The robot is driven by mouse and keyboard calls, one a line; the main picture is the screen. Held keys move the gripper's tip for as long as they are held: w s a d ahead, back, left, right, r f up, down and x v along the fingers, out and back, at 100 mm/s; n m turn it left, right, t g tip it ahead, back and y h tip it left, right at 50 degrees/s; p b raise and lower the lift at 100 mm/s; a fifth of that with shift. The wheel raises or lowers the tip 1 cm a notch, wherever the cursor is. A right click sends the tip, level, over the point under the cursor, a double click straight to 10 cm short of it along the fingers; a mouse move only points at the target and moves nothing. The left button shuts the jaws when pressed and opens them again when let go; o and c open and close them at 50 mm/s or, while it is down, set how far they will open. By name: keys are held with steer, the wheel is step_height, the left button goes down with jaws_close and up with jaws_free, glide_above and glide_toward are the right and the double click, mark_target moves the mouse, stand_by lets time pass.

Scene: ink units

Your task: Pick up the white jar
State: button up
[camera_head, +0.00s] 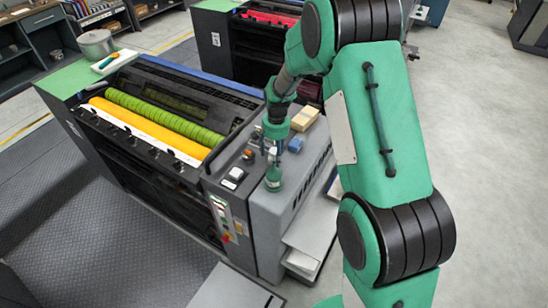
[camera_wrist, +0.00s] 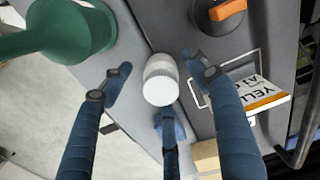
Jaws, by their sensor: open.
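The white jar (camera_wrist: 160,78) stands on the grey top of the machine unit, seen from above in the wrist view with its pale round lid facing me. My gripper (camera_wrist: 157,70) is open, with blue fingers spread around the jar: one to its left, one to its right and one below it in the picture. Gaps show between the jar and the left and right fingers. Whether the lower finger touches it, I cannot tell. In the head view my gripper (camera_head: 272,148) is low over the grey unit, and the jar is not clearly made out there.
A green rounded object (camera_wrist: 75,30) stands close on the left. On the right are an orange knob (camera_wrist: 228,10) and a lettered yellow-and-white card (camera_wrist: 255,98). The machine's rollers (camera_head: 160,112) are to the left.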

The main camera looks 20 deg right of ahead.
mark_target(274, 151)
steer(key=shift+c, duration=0.5)
steer(key=c, duration=1.2)
steer(key=shift+r, duration=0.1)
steer(key=shift+r, duration=4.95)
